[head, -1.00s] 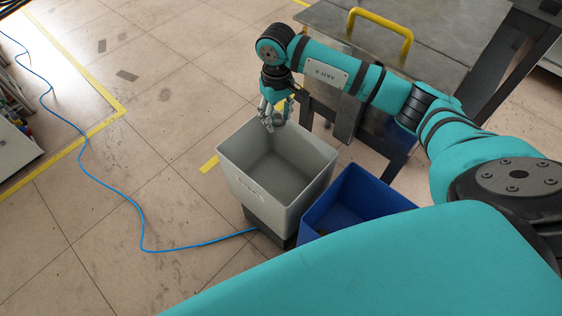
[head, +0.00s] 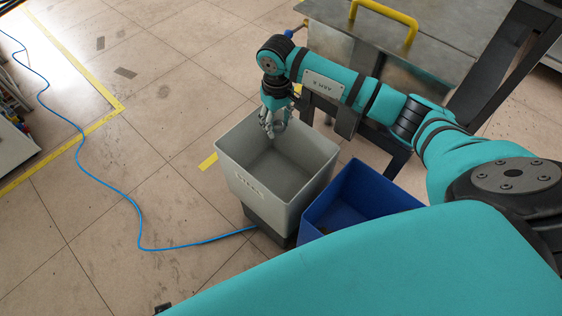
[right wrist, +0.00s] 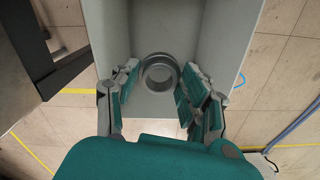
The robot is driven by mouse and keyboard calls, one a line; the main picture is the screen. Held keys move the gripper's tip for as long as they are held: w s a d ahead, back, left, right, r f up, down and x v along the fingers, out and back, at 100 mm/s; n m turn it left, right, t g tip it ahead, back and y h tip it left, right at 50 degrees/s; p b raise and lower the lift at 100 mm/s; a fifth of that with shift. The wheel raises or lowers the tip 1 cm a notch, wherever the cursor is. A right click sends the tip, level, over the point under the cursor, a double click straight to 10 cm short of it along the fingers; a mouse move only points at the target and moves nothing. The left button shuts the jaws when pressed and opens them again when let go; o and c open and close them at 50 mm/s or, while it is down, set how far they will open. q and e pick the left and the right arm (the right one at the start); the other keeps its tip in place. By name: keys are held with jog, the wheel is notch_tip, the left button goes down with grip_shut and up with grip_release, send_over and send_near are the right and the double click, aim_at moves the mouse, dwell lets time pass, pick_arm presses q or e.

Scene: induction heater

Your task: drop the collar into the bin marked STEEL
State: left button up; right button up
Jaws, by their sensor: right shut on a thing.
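The collar (right wrist: 159,87) is a grey metal ring in the right wrist view, between the fingers of my right gripper (right wrist: 157,78). In the head view my right gripper (head: 272,131) points down over the back left part of the grey bin (head: 228,160). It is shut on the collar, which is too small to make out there. The bin has a pale label (head: 249,185) on its front that seems to read STEEL. In the right wrist view the bin's grey walls (right wrist: 225,40) surround the collar. My left gripper is not in view.
A blue bin (head: 365,195) stands close to the right of the grey bin, with something small inside. A metal cart with a yellow handle (head: 383,20) is behind. A blue cable (head: 130,205) lies on the open tiled floor at left.

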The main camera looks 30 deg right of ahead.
jog(key=o, duration=1.4)
jog(key=shift+c, duration=0.2)
jog(key=shift+r, duration=0.1)
notch_tip(320, 180, up, 12)
